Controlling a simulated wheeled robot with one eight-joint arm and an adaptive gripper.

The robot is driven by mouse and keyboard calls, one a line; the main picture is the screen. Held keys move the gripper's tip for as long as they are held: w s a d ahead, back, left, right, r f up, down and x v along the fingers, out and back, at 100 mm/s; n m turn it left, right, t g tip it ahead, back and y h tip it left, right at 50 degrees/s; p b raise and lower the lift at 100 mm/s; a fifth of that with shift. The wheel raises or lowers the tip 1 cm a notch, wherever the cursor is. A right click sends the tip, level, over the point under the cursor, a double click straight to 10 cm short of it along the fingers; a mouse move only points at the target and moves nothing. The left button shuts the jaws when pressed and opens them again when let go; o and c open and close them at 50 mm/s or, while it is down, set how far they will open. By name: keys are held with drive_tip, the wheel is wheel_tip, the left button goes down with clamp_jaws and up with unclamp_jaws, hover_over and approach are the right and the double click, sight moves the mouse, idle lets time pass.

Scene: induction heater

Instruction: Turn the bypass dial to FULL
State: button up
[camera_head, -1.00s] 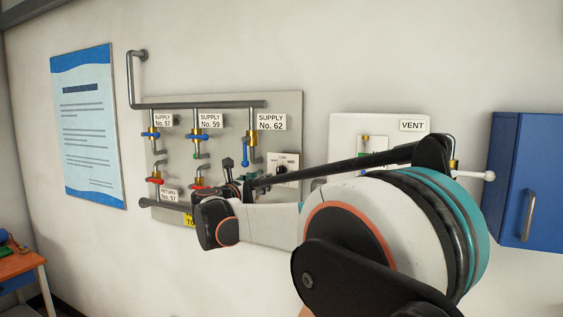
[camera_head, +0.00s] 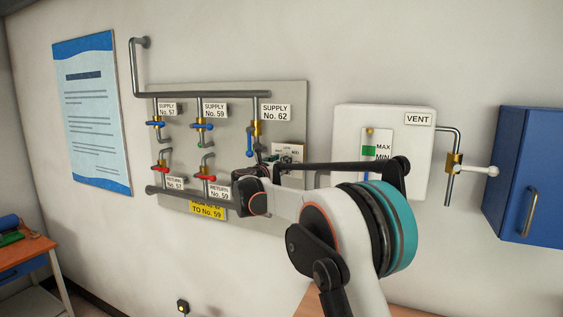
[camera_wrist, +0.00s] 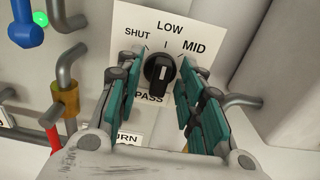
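The bypass dial (camera_wrist: 159,72) is a black knob with a white mark, on a white plate (camera_wrist: 212,22) reading SHUT, LOW and MID. The lower label shows only "PASS"; I see no FULL label, and part of the plate is behind my gripper's fingers. The knob stands roughly upright, leaning slightly towards LOW; its exact setting is unclear. My gripper (camera_wrist: 159,80) is open, with one teal-padded finger on each side of the knob. I see no clear contact. In the head view the plate (camera_head: 289,149) is partly covered by my arm.
Left of the dial are a blue-handled valve (camera_wrist: 24,25), a brass fitting (camera_wrist: 66,98) and pipes. A bent pipe (camera_wrist: 238,101) lies close to the right finger. Farther right are the vent box (camera_head: 395,118), its white-handled valve (camera_head: 480,170) and a blue cabinet (camera_head: 525,180).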

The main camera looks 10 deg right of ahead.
drive_tip(key=shift+d, duration=0.1)
clamp_jaws()
drive_tip(key=shift+m, duration=0.3)
drive_tip(key=m+b, duration=0.2)
drive_tip(key=m, duration=0.3)
drive_tip(key=m+b, duration=0.3)
drive_tip(key=m, duration=0.3)
drive_tip(key=m+b, duration=0.2)
drive_tip(key=m, duration=0.4)
drive_tip(key=shift+d+f, duration=0.15)
drive_tip(key=shift+f, duration=0.15)
drive_tip(key=shift+m+b, duration=0.3)
idle(0.3)
unclamp_jaws()
drive_tip(key=shift+s, duration=0.1)
